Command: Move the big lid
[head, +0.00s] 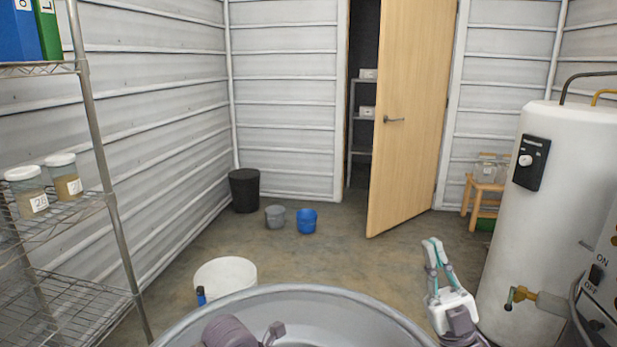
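A large round grey thing with a raised rim (290,292) fills the bottom middle of the head view, cut off by the lower edge. I cannot tell whether it is the big lid or an open tub. My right gripper (432,242) is just right of its rim, pointing up and away, with a white body and teal-edged fingers. It is seen nearly side-on, nothing shows in it, and its opening is unclear. A purple-grey part of my own arm shows over the round thing at the bottom; my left gripper does not show.
A white bucket (226,273) stands behind the round thing. A wire shelf (70,215) is at left, a white tank (560,200) at right. Black (244,190), grey (275,216) and blue (307,221) buckets stand farther back. The door (415,110) is ajar; the middle floor is clear.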

